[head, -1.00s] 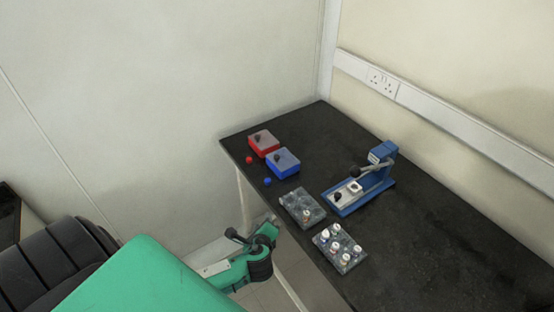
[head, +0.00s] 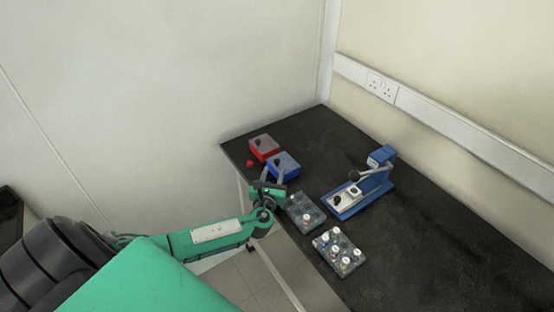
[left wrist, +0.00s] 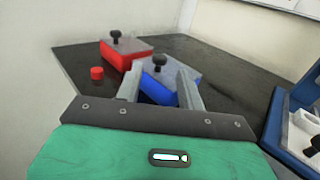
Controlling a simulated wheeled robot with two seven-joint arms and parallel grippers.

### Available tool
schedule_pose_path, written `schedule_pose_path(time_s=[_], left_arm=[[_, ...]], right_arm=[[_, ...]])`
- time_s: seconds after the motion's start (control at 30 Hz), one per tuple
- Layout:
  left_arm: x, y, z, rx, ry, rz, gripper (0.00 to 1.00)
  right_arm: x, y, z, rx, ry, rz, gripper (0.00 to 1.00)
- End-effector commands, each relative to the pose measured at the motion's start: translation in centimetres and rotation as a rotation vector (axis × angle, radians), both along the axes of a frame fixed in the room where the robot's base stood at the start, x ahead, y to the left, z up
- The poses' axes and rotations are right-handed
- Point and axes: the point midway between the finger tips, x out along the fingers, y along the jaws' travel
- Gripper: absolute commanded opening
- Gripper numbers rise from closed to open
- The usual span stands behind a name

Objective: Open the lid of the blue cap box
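The blue cap box (head: 289,169) stands on the black table with its grey, black-knobbed lid (left wrist: 170,68) on top. The left wrist view shows the blue box (left wrist: 158,91) just beyond my left gripper (left wrist: 160,82), between its two fingers. My left gripper (head: 273,173) is open and empty at the table's left edge, in front of the box. It hides part of the box in the head view. I cannot tell whether a fingertip touches it. My right gripper is in neither view.
A red box (head: 264,149) with a similar knobbed lid stands behind the blue one, with a red cap (head: 250,163) beside it. Two vial racks, a nearer one (head: 340,252) and a farther one (head: 304,213), and a blue press (head: 362,190) stand to the right.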

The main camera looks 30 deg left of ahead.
Motion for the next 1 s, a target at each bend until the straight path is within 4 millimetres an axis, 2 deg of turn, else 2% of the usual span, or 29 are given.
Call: schedule_pose_path(time_s=[0.2, 0.4, 0.83, 0.87, 1.0], left_arm=[[3.8, 1.6, 0.2, -0.001, 0.000, 0.003, 0.39], [5.9, 2.4, 0.0, -0.001, 0.001, 0.001, 0.39], [6.6, 2.7, -0.1, -0.003, 0.001, 0.001, 0.39], [6.6, 2.7, -0.1, -0.003, 0.001, 0.001, 0.35], [6.6, 2.7, -0.1, -0.003, 0.001, 0.001, 0.07]], right_arm=[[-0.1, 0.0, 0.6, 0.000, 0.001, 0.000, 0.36], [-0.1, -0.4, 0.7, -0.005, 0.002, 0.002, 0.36], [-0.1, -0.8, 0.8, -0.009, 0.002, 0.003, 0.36], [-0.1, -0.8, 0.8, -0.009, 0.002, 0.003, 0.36], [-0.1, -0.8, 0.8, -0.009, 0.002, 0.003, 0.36]])
